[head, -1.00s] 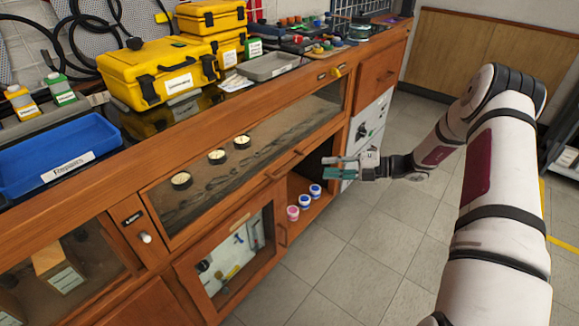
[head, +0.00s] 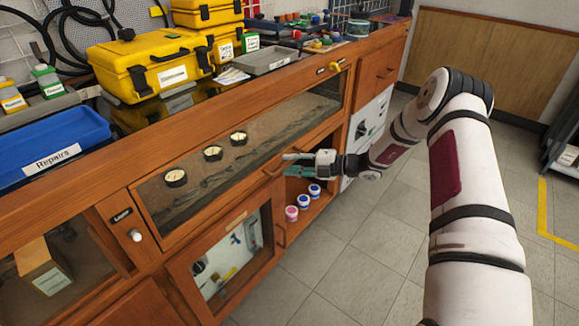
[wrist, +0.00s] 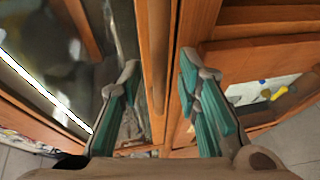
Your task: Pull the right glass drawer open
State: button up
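The right glass drawer (head: 196,190) is the long wooden-framed glass front with several round gauges behind it; it looks shut. Its wooden bar handle (wrist: 158,60) runs upright through the middle of the wrist view. My gripper (head: 288,164) is at the handle near the drawer's right half. In the wrist view my gripper (wrist: 159,75) has its teal fingers spread, one on each side of the handle, with gaps showing. In the head view the fingers partly hide the handle.
Below the drawer are a glass door (head: 232,255) and an open shelf with several small jars (head: 303,197). Yellow cases (head: 150,68) and a blue bin (head: 50,140) stand on the bench top. The tiled floor (head: 350,260) in front is clear.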

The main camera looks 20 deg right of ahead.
jog(key=shift+w+a, duration=0.25)
jog(key=shift+a, duration=0.1)
grip_shut()
jog(key=s+d+p, duration=0.3)
jog(key=s+d, duration=0.4)
jog(key=s, duration=0.4)
jog(key=s+d+p, duration=0.4)
jog(key=s+d, duration=0.4)
jog(key=s, duration=0.2)
jog(key=shift+s+d, duration=0.3)
jog(key=shift+s, duration=0.05)
jog(key=shift+f, duration=0.1)
grip_release()
